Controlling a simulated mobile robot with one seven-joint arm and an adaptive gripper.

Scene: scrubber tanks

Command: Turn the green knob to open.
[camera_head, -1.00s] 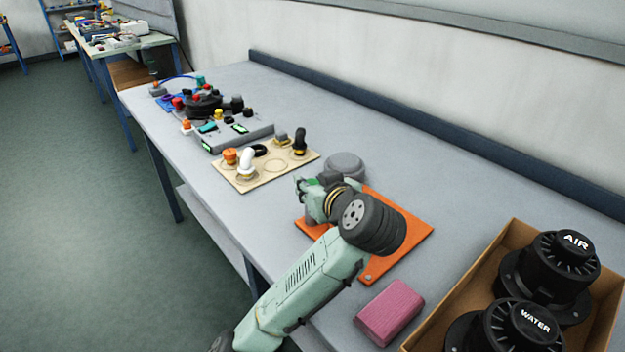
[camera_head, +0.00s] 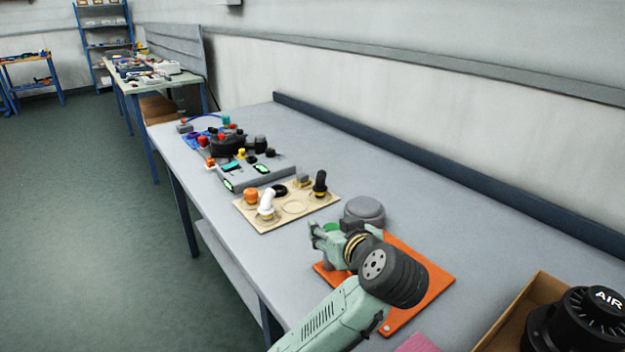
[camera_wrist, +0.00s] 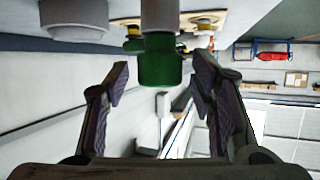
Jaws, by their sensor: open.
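The green knob (camera_wrist: 160,62) shows in the wrist view between the two fingers of my gripper (camera_wrist: 160,70), on the end of a grey fitting (camera_wrist: 160,15). The fingers are open, with a visible gap on each side of the knob. In the head view my gripper (camera_head: 322,240) is over the far left part of the orange plate (camera_head: 420,283) on the bench. A bit of the green knob (camera_head: 331,228) shows just behind it; the rest is hidden by my gripper and wrist. A grey round body (camera_head: 365,210) stands behind the plate.
A beige board (camera_head: 293,208) with orange, white and black parts lies to the left. Control boxes (camera_head: 265,176) stand further back. A cardboard box (camera_head: 540,290) with a black AIR cap (camera_head: 590,318) and a pink block (camera_head: 417,343) are near the right front. The bench's back strip is clear.

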